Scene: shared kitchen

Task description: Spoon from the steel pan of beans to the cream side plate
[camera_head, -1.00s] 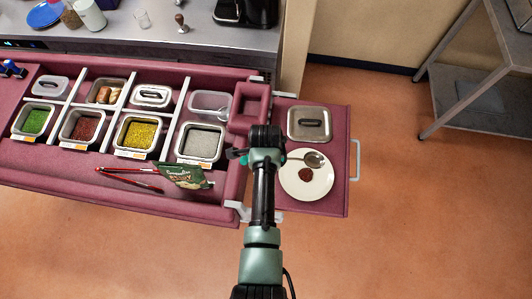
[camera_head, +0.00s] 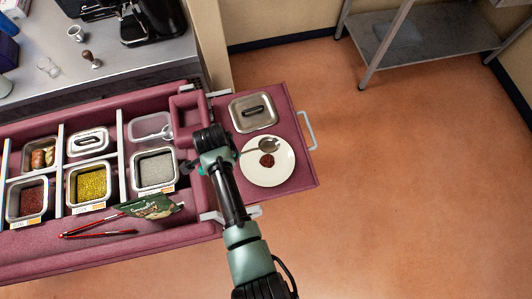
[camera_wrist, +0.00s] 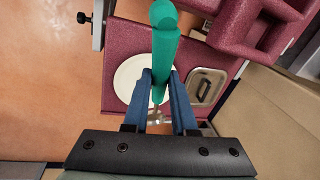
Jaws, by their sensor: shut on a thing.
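My gripper (camera_wrist: 158,92) is shut on the teal handle (camera_wrist: 162,50) of a metal spoon in the wrist view. In the head view the spoon's bowl (camera_head: 268,145) is over the far part of the cream side plate (camera_head: 262,179). The bowl looks bare, though its inside is small to judge. A small dark red heap of beans (camera_head: 267,160) lies on the plate's middle, just below the bowl. The plate also shows behind the fingers in the wrist view (camera_wrist: 127,78). The steel pan of beans (camera_head: 27,200) sits at far left in the maroon counter.
Pans of yellow (camera_head: 91,186) and grey (camera_head: 156,170) food stand between the beans and my arm. A lidded steel pan (camera_head: 253,113) is beyond the plate. Red tongs (camera_head: 95,228) and a green packet (camera_head: 152,205) lie in front. Open floor is at right.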

